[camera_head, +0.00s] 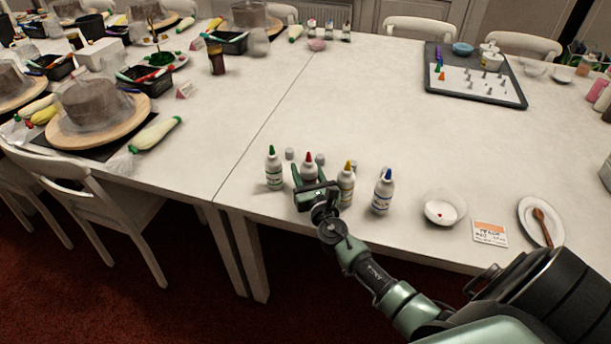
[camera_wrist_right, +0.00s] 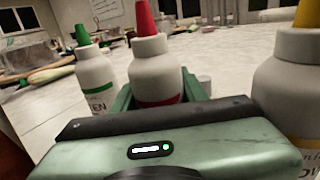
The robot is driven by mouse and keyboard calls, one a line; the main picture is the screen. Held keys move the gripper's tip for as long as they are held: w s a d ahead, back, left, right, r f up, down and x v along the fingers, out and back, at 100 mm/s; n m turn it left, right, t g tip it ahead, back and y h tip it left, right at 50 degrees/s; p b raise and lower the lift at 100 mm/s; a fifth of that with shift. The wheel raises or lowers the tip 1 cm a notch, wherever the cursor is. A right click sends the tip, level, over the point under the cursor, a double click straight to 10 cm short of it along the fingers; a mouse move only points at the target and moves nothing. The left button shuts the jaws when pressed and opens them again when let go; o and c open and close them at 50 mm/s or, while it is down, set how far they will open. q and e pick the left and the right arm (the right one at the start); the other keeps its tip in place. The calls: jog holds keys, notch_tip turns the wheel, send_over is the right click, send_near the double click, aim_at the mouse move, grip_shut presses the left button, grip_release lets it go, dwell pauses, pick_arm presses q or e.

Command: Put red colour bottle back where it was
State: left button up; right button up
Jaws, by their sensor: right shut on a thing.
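The red colour bottle (camera_head: 309,170), white with a red tip, stands upright in the row of colour bottles near the table's front edge. My right gripper (camera_head: 312,187) is shut on it; in the right wrist view the red bottle (camera_wrist_right: 155,70) sits between the green fingers, its lower part hidden by the gripper body. The green-tipped bottle (camera_head: 274,170) stands to its left, the yellow-tipped bottle (camera_head: 346,184) close to its right, and the blue-tipped bottle (camera_head: 383,193) farther right. I cannot tell whether the red bottle's base touches the table. My left gripper is not in view.
Small grey caps (camera_head: 290,154) lie behind the bottles. The middle of the white table (camera_head: 370,120) is clear.

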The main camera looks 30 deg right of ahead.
jog(key=o, duration=0.8)
jog(key=shift+f, duration=0.1)
jog(key=shift+r, duration=0.2)
jog(key=v, duration=1.2)
